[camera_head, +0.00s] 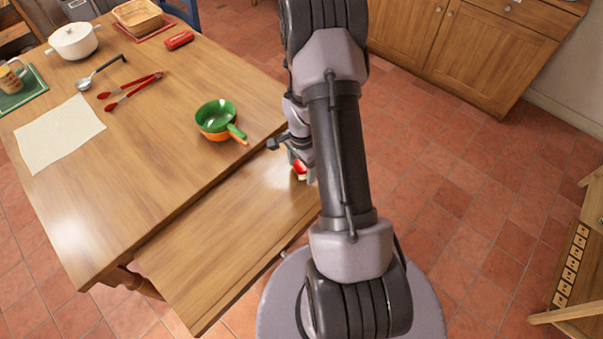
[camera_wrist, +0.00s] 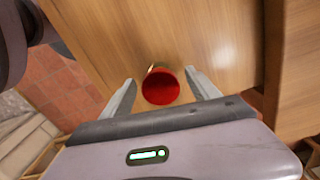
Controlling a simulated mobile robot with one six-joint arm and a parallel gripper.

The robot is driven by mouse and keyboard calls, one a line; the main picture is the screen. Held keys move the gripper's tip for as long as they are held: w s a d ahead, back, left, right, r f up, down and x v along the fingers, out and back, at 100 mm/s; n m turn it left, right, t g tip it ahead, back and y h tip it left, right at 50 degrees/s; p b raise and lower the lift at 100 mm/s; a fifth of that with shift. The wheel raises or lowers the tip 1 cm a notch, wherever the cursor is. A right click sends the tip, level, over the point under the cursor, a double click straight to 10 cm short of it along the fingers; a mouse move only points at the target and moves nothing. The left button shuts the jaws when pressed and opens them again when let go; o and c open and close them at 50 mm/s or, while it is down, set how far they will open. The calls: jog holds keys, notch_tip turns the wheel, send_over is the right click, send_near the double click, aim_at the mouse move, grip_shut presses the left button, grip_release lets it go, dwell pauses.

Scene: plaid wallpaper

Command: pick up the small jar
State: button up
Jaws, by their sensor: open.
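The small jar (camera_wrist: 161,87) has a red round top and stands on the wooden surface in the wrist view. In the head view its red top (camera_head: 300,167) shows at the right edge of the lower wooden surface, partly hidden by my gripper and arm. My gripper (camera_wrist: 161,88) is open, with one finger on each side of the jar. I see small gaps between the fingers and the jar, and cannot tell whether either finger touches it.
The lower wooden surface (camera_head: 225,235) adjoins the higher table (camera_head: 165,140). A green and orange pan (camera_head: 215,117) sits near that table's edge. Red tongs (camera_head: 130,90), a ladle (camera_head: 100,72), a white pot (camera_head: 73,42) and a cream cloth (camera_head: 57,133) lie farther left.

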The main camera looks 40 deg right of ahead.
jog(key=shift+f, duration=0.9)
jog(key=shift+r, duration=0.15)
grip_shut()
